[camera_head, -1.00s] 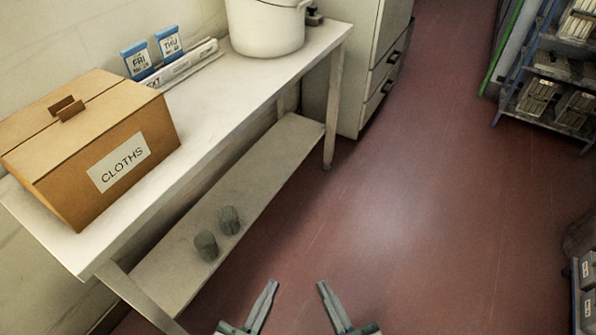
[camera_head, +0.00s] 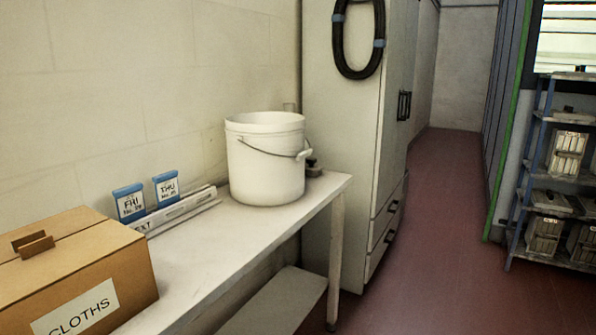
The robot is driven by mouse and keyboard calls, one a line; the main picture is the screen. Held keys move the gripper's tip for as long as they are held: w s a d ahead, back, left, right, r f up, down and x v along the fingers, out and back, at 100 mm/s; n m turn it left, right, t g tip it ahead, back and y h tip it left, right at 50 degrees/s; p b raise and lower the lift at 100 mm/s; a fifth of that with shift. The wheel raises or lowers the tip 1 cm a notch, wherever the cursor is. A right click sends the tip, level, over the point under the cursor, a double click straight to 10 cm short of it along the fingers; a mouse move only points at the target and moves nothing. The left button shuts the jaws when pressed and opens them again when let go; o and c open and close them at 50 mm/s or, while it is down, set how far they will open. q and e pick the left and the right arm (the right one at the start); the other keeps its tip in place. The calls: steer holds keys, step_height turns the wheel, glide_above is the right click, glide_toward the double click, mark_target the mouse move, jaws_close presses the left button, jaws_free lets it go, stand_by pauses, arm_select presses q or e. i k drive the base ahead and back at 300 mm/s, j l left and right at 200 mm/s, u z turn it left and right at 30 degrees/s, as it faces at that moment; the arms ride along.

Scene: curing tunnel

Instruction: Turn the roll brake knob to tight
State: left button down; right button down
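No roll brake knob can be made out for sure in this view. A small dark object (camera_head: 313,166) sits on the white bench behind the bucket, partly hidden by it, and is too small to identify. Neither of my grippers is in view now.
The white bench (camera_head: 215,255) runs along the left wall with a cloths box (camera_head: 128,268), two blue day cards (camera_head: 166,187) and a white bucket (camera_head: 267,165). A tall cabinet (camera_head: 345,130) stands beyond it. A rack (camera_head: 541,190) is at right. The red floor (camera_head: 440,240) between is clear.

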mark_target(311, 161)
steer(key=i+l+z, duration=0.15)
steer(key=i+l, duration=0.15)
steer(key=l, duration=0.2)
steer(key=i+l+z, duration=0.2)
steer(key=i+l, duration=0.15)
steer(key=l, duration=0.1)
